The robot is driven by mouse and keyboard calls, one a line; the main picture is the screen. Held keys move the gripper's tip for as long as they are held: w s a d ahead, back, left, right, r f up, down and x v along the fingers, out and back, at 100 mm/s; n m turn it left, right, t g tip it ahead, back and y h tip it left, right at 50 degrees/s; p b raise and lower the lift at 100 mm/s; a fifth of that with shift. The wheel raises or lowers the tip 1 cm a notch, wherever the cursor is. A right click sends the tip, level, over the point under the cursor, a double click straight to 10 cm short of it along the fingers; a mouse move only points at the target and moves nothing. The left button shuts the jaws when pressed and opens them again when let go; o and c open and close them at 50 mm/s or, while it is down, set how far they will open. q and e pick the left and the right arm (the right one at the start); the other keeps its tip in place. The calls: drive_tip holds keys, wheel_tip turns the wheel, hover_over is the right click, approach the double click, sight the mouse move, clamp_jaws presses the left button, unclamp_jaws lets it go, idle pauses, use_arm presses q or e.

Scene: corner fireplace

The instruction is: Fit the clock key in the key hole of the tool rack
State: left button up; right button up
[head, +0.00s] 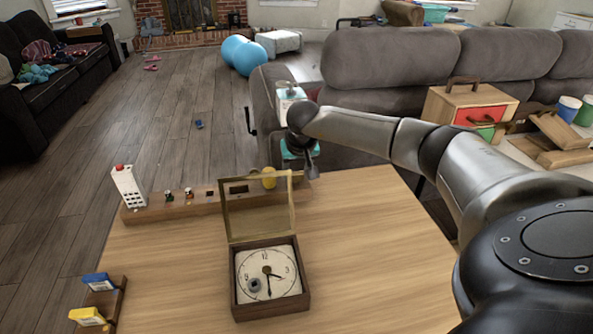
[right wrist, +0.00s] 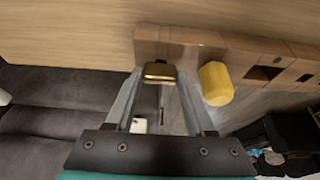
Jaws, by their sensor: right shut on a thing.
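The tool rack (head: 208,208) is a long wooden strip along the far edge of the table, with dark openings in its top. Its end part also shows in the right wrist view (right wrist: 185,37). My right gripper (head: 311,172) is at the rack's right end, pointing down. In the right wrist view my right gripper (right wrist: 160,84) is shut on a small brass-coloured piece, which looks like the clock key (right wrist: 160,72). A dark part of it points to the rack; I cannot tell whether it is inside the key hole. My left gripper is not in view.
A clock in a wooden box (head: 268,273) stands mid-table, its glass lid raised. A yellow cylinder (head: 268,178) stands on the rack beside my gripper. A white red-topped carton (head: 127,187) is at the left end. A small rack (head: 105,306) is front left. The table's right side is clear.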

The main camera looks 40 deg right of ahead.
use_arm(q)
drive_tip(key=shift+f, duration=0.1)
use_arm(e)
drive_tip(key=shift+f, duration=0.2)
drive_tip(key=o, duration=1.3)
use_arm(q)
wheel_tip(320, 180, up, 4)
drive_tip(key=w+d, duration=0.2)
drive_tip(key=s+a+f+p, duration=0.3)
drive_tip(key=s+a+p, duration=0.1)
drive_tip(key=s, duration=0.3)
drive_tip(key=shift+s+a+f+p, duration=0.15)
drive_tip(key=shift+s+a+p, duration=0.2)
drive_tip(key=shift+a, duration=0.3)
use_arm(e)
drive_tip(key=shift+v, duration=7.65)
